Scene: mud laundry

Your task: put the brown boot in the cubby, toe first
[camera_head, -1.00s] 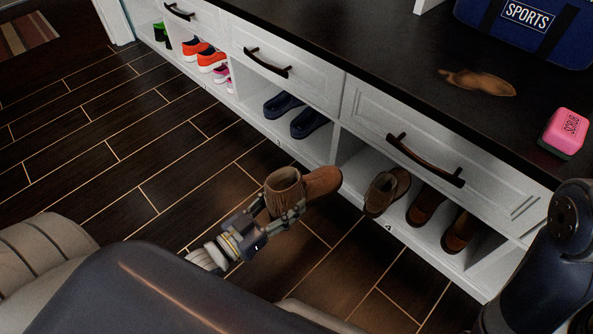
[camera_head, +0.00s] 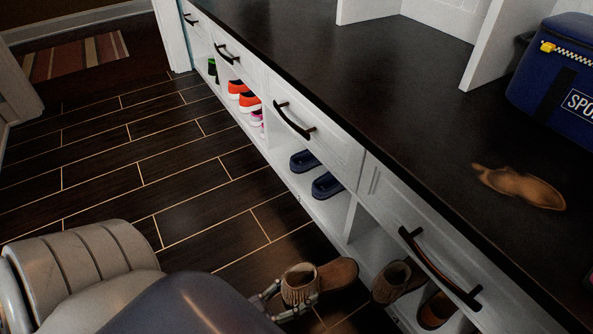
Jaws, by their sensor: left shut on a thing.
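A brown fringed boot (camera_head: 302,285) is held low over the floor in front of the cubbies, its toe pointing right toward the cabinet. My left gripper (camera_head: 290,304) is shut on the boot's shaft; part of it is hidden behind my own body. The cubby (camera_head: 366,250) at the lower right holds a matching brown boot (camera_head: 392,283) and a darker brown shoe (camera_head: 436,308). The held boot is outside the cubby. My right gripper is not in view.
The cubby to the left holds dark blue shoes (camera_head: 327,186); farther ones hold orange sneakers (camera_head: 249,103) and a green item. Drawers with dark handles (camera_head: 440,268) sit above.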

